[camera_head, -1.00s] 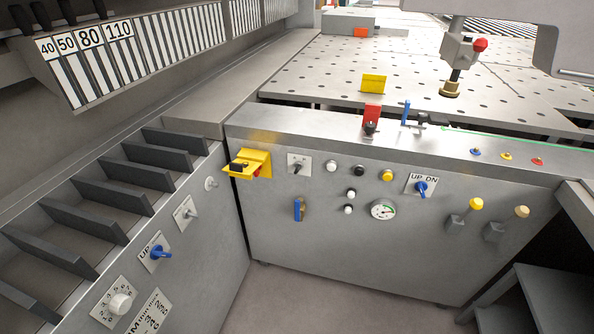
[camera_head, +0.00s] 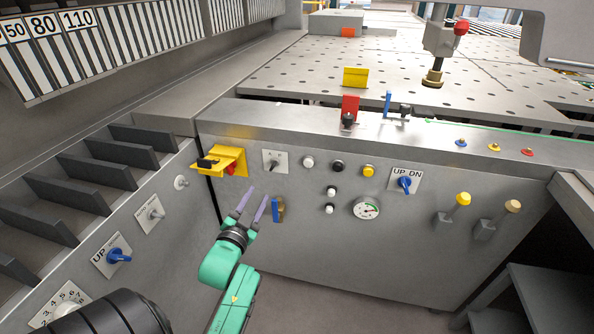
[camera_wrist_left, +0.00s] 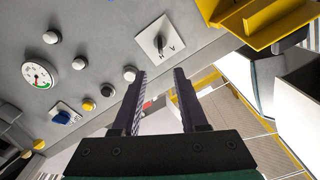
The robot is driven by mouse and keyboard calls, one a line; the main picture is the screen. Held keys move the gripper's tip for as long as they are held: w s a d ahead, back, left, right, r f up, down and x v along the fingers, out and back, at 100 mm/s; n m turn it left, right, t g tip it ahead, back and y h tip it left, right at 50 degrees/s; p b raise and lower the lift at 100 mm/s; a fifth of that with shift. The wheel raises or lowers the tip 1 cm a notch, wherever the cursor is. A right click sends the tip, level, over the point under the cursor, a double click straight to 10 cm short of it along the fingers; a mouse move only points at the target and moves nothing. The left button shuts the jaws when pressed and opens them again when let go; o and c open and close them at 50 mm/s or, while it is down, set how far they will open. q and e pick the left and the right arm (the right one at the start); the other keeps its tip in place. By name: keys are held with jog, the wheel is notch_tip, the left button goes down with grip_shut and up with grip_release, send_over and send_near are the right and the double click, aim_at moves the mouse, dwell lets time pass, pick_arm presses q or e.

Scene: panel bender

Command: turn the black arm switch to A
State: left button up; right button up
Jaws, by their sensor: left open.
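The black arm switch (camera_head: 275,161) is a small dark lever on a white square plate, on the grey front panel right of a yellow bracket. In the left wrist view the switch (camera_wrist_left: 159,40) appears above the fingertips, its lever pointing along the plate with small letters below it. An A seems to stand at the plate's upper left in the head view; the exact lever setting is too small to tell. My left gripper (camera_head: 256,195) is open and empty, below and left of the switch and apart from it. The left gripper (camera_wrist_left: 159,71) also shows its two dark fingers spread in the wrist view.
The yellow bracket (camera_head: 221,161) with a black part juts out left of the switch. A blue lever (camera_head: 276,210) sits below it. Several buttons, a gauge (camera_head: 366,209) and a blue UP/DN knob (camera_head: 405,182) are to the right. Space in front of the panel is open.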

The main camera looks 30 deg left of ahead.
aim_at(272, 169)
pick_arm(q)
jog(key=x, duration=1.3)
jog(key=shift+w+a, duration=0.25)
grip_shut()
